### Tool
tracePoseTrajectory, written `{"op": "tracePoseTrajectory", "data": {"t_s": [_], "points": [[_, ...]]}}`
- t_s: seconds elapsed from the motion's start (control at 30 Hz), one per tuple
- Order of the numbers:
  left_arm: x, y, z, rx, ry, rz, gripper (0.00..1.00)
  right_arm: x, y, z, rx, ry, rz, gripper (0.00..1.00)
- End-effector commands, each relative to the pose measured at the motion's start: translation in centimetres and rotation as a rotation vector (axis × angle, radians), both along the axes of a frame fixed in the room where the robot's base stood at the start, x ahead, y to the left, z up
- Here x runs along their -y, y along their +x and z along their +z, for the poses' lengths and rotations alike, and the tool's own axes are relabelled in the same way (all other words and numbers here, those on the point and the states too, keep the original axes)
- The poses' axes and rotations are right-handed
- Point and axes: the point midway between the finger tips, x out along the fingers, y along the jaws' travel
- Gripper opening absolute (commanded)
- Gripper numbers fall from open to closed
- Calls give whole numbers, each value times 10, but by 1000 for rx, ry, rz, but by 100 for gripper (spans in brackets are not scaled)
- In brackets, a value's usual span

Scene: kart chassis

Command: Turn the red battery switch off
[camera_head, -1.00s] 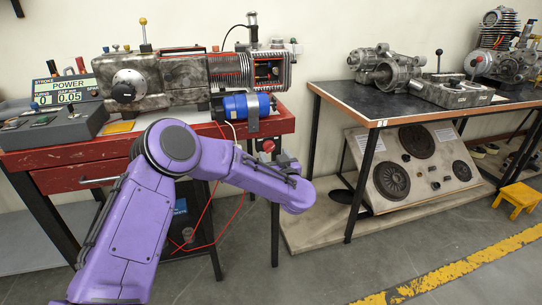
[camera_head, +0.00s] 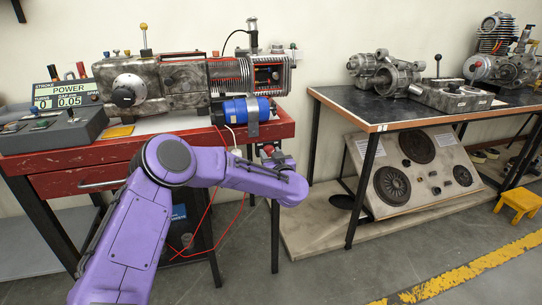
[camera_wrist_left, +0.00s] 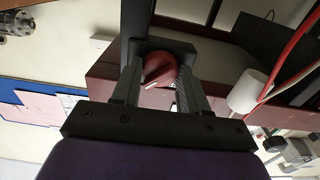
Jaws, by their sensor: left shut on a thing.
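The red battery switch (camera_wrist_left: 160,70) is a round red knob with a pale mark, seen in the left wrist view on a dark mount. My left gripper (camera_wrist_left: 158,80) has its two fingers on either side of the knob and is shut on it. In the head view the switch (camera_head: 268,149) shows as a small red spot at the right front corner of the red workbench, and my left gripper (camera_head: 272,158) is there, mostly hidden behind my purple arm. My right gripper does not show.
The red workbench (camera_head: 75,157) carries a metal engine unit (camera_head: 180,80), a blue cylinder (camera_head: 240,110) and a grey power box (camera_head: 60,130). Red wires (camera_head: 212,205) hang below its front edge. A black-topped table (camera_head: 350,98) stands to the right, with a gap between.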

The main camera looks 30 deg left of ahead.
Motion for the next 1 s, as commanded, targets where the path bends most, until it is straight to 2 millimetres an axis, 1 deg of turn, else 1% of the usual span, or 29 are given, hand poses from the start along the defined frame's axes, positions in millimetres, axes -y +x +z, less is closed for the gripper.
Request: {"op": "tracePoseTrajectory", "data": {"t_s": [0.17, 0.37, 0.67, 1.0], "points": [[1, 0, 1, 44, -39, -1, 13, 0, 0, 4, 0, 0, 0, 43], [1, 0, 1, 151, -130, -2, 13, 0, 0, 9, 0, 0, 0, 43], [1, 0, 0, 365, -314, 0, 13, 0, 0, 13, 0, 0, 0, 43], [1, 0, -2, 609, -523, -1, 13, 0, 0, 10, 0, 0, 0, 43]]}}
